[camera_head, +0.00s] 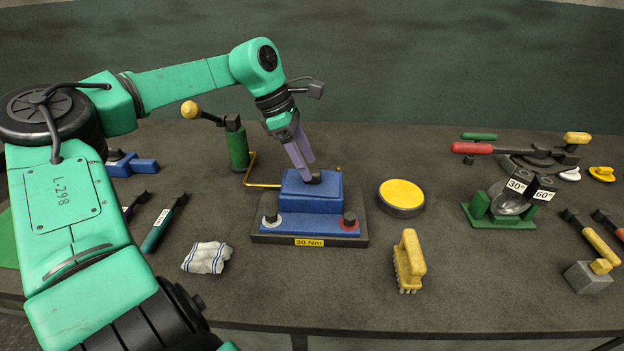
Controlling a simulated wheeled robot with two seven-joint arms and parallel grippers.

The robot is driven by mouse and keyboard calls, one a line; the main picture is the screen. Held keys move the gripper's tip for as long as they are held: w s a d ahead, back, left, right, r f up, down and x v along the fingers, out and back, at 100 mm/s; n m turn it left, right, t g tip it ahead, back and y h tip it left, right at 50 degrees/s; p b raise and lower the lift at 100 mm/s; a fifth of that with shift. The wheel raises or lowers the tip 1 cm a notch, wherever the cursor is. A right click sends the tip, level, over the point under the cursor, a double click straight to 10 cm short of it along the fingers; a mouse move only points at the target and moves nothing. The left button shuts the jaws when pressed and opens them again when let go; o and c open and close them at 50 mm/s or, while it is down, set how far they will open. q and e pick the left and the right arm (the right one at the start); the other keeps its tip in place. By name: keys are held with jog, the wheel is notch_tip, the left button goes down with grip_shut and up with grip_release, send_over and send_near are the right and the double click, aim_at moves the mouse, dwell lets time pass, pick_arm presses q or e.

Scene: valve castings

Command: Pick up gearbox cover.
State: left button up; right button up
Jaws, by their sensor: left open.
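A blue block-shaped cover (310,195), which looks like the gearbox cover, sits on a blue and dark base fixture (310,239) at the middle of the table. A small dark knob (313,178) stands on its top. The base has a yellow label reading 30 Nm, a pale ring at left and a red-and-dark knob at right. My left gripper (302,164) has purple fingers pointing down just at the cover's top, around or beside the dark knob. It is open; whether the fingers touch the knob cannot be told. My right gripper is not in view.
A green post with a brass arm (238,147) stands behind left of the cover. A yellow-topped disc (401,194) and a yellow brush (409,262) are to the right. A striped cloth (207,257) lies front left. A green angle stand (498,212) and red-handled tool (472,148) are farther right.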

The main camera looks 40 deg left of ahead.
pick_arm(q)
jog(key=shift+x, duration=1.2)
grip_shut()
jog(key=shift+w+r, duration=0.1)
jog(key=shift+r, duration=0.05)
